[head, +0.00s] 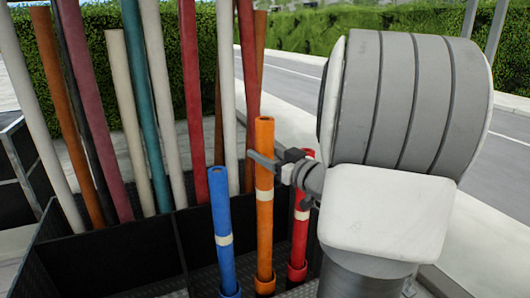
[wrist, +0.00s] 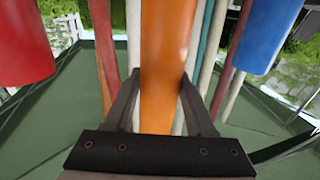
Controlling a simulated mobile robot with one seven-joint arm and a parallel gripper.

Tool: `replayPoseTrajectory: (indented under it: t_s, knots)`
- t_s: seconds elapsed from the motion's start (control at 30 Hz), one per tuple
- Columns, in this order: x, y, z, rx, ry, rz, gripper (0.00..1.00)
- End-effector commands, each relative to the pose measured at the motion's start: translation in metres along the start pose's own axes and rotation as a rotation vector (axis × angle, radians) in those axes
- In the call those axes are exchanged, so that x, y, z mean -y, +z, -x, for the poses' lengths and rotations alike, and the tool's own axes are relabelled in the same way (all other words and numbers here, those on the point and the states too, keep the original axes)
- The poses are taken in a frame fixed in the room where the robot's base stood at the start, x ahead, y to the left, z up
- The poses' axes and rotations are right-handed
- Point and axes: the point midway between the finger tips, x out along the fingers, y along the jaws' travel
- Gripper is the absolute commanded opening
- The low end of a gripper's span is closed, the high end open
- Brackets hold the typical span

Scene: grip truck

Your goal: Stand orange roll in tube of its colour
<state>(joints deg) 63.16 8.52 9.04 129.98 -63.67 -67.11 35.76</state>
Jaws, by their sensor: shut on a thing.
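The orange roll (head: 264,215) stands upright, with a pale band around its middle. Its lower end meets the short orange tube (head: 265,286) and appears to be inside its mouth; how deep it sits cannot be seen. My gripper (head: 267,162) is shut on the roll's upper part, coming from the right. In the wrist view, the fingers (wrist: 161,82) lie on both sides of the orange roll (wrist: 166,35).
A blue roll (head: 221,205) stands in a blue tube (head: 229,291) to the left. A red roll (head: 300,235) stands in a red tube (head: 297,271) to the right, partly behind my arm. Several long rolls lean in the dark bin (head: 120,255) behind.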

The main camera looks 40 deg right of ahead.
Motion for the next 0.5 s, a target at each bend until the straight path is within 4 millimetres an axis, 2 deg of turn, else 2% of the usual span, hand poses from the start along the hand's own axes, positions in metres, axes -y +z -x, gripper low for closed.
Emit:
replayPoseTrajectory:
  t_s: [0.5]
  knots:
    - [0.0, 0.027, 0.0, -0.002, -0.001, 0.0, 0.0]
